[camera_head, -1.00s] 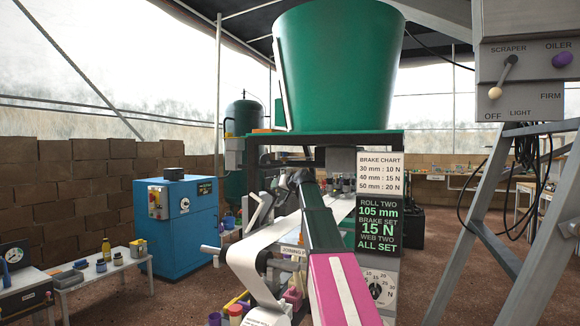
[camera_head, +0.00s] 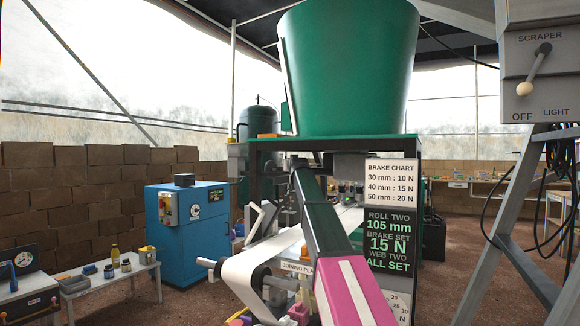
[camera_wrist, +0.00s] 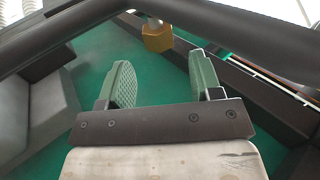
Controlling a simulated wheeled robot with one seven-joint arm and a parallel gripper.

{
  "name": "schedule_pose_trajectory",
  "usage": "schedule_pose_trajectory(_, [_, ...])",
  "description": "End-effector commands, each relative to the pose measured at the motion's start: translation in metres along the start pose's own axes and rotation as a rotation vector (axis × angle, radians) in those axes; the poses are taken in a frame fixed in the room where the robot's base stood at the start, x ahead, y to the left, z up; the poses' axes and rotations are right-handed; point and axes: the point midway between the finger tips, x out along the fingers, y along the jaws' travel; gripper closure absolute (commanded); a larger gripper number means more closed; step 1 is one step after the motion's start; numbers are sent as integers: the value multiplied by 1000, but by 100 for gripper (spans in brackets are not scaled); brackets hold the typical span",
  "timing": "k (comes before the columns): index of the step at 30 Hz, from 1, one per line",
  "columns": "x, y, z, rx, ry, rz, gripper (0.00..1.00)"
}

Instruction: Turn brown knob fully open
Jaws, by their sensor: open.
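A brown-orange faceted knob (camera_wrist: 157,37) on a pale stem shows at the top of the wrist view. My gripper (camera_wrist: 160,72) is open, with its two green ribbed fingers apart and nothing between them. The knob appears beyond the fingertips, roughly in line with the gap and apart from both fingers. In the head view, my arm reaches forward to the green machine (camera_head: 348,70), and I cannot make out the fingers clearly there. A small orange piece (camera_head: 268,136) sits at the machine's upper left edge; I cannot tell whether it is the same knob.
Dark bars cross the wrist view above and beside the fingers. A white paper web (camera_head: 246,268) runs left of my arm. A blue cabinet (camera_head: 183,235) and a low table (camera_head: 108,279) stand left. A grey control panel (camera_head: 540,75) on a metal frame is close at right.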

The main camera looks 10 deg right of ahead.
Motion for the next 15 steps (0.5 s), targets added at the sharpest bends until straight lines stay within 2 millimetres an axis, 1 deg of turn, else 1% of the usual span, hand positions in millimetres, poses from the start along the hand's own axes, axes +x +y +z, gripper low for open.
schedule_pose_trajectory(1, [13, 0, -1, 0, 0, 0, 41])
schedule_pose_trajectory(6, [44, 0, -1, 0, 0, 0, 41])
schedule_pose_trajectory(9, [60, 0, -1, 0, 0, 0, 41])
schedule_pose_trajectory(12, [69, 0, 0, 0, -1, 0, 41])
schedule_pose_trajectory(15, [73, 0, 0, 0, 0, 0, 41])
